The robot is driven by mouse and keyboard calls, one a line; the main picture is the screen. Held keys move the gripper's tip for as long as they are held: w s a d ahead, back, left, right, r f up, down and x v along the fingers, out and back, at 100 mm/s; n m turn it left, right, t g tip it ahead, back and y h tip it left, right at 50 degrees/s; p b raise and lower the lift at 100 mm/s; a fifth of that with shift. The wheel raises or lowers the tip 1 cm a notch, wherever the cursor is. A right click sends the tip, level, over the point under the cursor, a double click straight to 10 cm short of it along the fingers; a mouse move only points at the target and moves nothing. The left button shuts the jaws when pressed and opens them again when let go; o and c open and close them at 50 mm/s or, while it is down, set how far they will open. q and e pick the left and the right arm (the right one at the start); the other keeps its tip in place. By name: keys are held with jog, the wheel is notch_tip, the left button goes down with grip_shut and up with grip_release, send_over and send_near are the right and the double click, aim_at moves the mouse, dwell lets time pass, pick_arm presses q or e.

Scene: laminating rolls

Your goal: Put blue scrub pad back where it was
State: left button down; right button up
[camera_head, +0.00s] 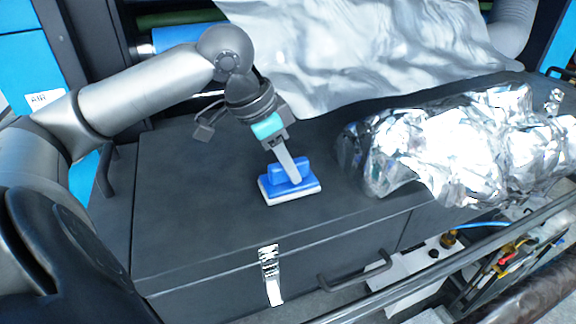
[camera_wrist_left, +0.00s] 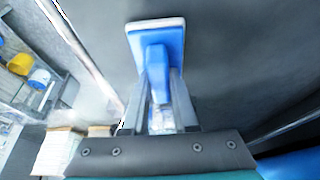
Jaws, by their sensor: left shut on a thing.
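The blue scrub pad (camera_head: 308,186) has a blue handle block on top and a white layer underneath. It is on or just above the dark grey cabinet top (camera_head: 200,190); I cannot tell if it touches. My left gripper (camera_head: 291,172) comes down from above and is shut on the pad's handle. In the left wrist view the pad (camera_wrist_left: 160,38) shows at the top middle, its handle between the two fingers of the left gripper (camera_wrist_left: 160,92). My right gripper is not in view.
A crumpled silver foil bundle (camera_head: 440,150) lies right of the pad. A silver sheet (camera_head: 350,50) hangs behind. A metal latch (camera_head: 269,265) and a handle (camera_head: 355,272) are on the cabinet's front. The cabinet top left of the pad is clear.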

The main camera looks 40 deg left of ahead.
pick_arm(q)
jog(key=shift+f, duration=0.2)
jog(key=c, duration=0.7)
grip_release()
jog(key=shift+r, duration=0.1)
jog(key=b+v, duration=0.1)
jog(key=v, duration=1.1)
jog(key=shift+r, duration=0.15)
